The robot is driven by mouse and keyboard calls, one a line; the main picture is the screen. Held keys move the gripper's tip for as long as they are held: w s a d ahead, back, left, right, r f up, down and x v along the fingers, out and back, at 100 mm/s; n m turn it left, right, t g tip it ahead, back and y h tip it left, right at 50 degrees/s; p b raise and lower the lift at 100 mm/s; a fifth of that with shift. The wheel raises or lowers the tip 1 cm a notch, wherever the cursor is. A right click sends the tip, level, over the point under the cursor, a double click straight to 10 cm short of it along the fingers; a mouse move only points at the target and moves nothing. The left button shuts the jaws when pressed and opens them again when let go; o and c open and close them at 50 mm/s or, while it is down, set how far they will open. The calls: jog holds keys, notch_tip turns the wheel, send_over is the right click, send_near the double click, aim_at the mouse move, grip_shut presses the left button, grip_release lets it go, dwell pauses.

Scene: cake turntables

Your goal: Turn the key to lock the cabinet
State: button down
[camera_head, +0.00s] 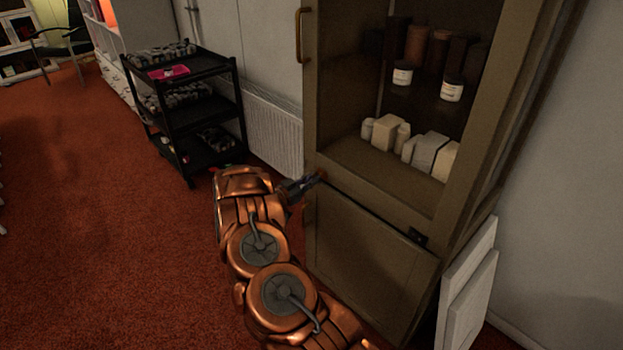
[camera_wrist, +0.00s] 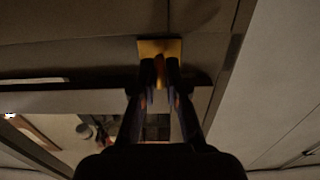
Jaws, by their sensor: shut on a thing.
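The tall olive-brown cabinet (camera_head: 318,120) stands at right centre, with an open-looking or glazed upper part and a closed-looking lower door (camera_head: 365,265). My gripper (camera_head: 316,178) reaches its left front edge, near the top of the lower door. In the wrist view, my gripper (camera_wrist: 160,85) is shut on a small orange-brown key (camera_wrist: 159,66). The key is in front of a square brass plate (camera_wrist: 146,47) on the cabinet. The fingers hide most of the key, so its turn angle is hard to tell. In the head view the key is too small to make out clearly.
Jars and pale blocks (camera_head: 428,152) stand on the cabinet's shelves. A black cart (camera_head: 190,115) stands at the back left, beside a white radiator (camera_head: 273,135). White panels (camera_head: 468,285) lean at the cabinet's right side. The red carpet (camera_head: 90,240) on the left is clear.

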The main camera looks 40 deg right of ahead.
dwell(0.4)
jog(key=c, duration=1.2)
grip_release()
jog(key=a, duration=1.2)
jog(key=shift+w, duration=0.1)
